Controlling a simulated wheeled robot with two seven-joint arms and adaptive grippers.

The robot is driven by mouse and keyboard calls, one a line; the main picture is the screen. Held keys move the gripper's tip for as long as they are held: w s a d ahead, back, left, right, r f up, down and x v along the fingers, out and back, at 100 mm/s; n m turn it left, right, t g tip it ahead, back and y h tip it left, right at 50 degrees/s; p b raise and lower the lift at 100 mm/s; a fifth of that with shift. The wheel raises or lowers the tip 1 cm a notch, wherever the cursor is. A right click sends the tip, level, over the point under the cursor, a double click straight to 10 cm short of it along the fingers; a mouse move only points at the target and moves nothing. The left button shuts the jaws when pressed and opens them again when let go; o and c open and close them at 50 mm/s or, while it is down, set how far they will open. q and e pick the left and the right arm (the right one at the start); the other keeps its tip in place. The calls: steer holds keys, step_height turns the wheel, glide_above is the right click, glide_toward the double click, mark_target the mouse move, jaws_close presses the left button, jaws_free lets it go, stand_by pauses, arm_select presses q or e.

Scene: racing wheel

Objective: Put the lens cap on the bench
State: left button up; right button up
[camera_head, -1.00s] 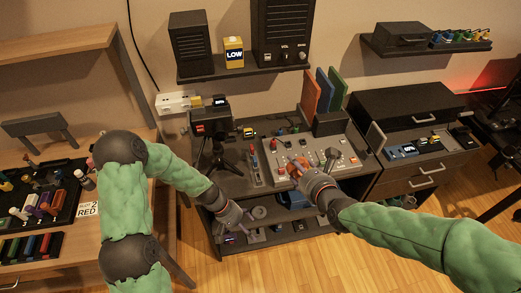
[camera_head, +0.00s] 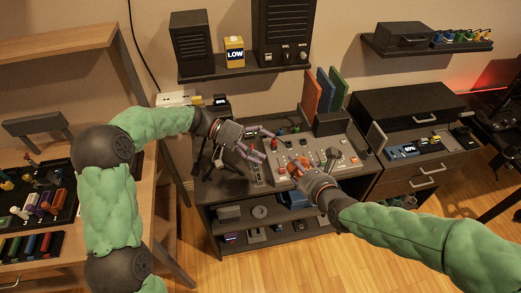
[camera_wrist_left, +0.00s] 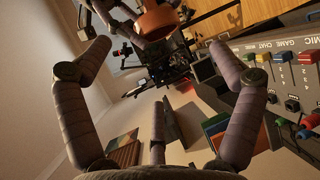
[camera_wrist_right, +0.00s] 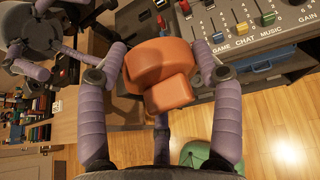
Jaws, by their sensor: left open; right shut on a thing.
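An orange rounded piece (camera_wrist_right: 160,78) with a block-like tab, which looks like the lens cap, sits between the fingers of my right gripper (camera_wrist_right: 160,55). The gripper is shut on it. In the head view this gripper (camera_head: 299,172) is over the front of the mixer panel, and the orange piece is small there. The piece also shows in the left wrist view (camera_wrist_left: 158,20), beyond the fingers. My left gripper (camera_head: 268,146) is open and empty above the left part of the dark bench (camera_head: 226,188), to the left of the right gripper. Its spread fingers show in the left wrist view (camera_wrist_left: 160,52).
A grey mixer panel (camera_head: 345,160) with knobs and sliders covers much of the dark bench. Orange, blue and green books (camera_head: 325,90) stand behind it. A wooden table (camera_head: 65,268) with trays is at the left. A drawer unit (camera_head: 415,105) is at the right.

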arm_select(q)
steer(key=x, duration=1.1)
steer(key=shift+s+d+f, duration=0.1)
steer(key=shift+d+f, duration=0.05)
steer(key=shift+d, duration=0.15)
steer(key=c, duration=1.2)
steer(key=o, duration=1.2)
steer(key=shift+a, duration=0.15)
steer(key=v, duration=1.1)
steer(key=shift+a, duration=0.35)
arm_select(e)
steer(key=shift+c, duration=0.5)
